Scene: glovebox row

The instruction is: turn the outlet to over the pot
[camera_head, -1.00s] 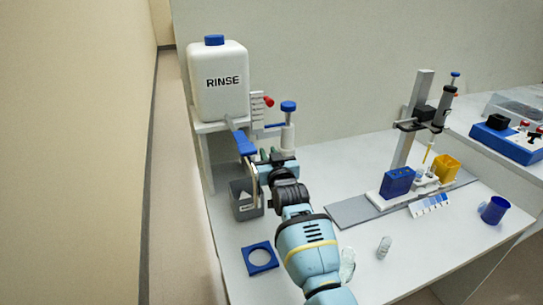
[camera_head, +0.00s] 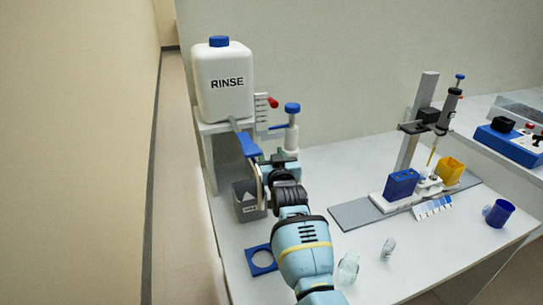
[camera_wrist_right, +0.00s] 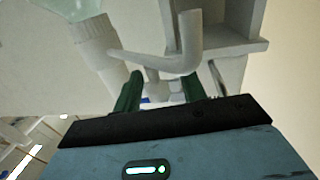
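The outlet is a pale bent tube (camera_head: 258,184) below the blue lever (camera_head: 248,144) of the RINSE bottle (camera_head: 224,82). Its lower end shows near the right rim of the grey pot (camera_head: 237,197); I cannot tell if it is fully over the opening. My right gripper (camera_head: 268,167) is beside the tube, on its right, and partly hidden by its own wrist. In the right wrist view, the green fingers (camera_wrist_right: 160,92) are apart, with the hooked tube (camera_wrist_right: 184,55) crossing just ahead of them. No firm hold is visible. My left gripper is not in view.
A blue-topped pump (camera_head: 292,125) stands right behind my right gripper, near a red knob (camera_head: 273,102). A pipette stand (camera_head: 410,130) is farther right.

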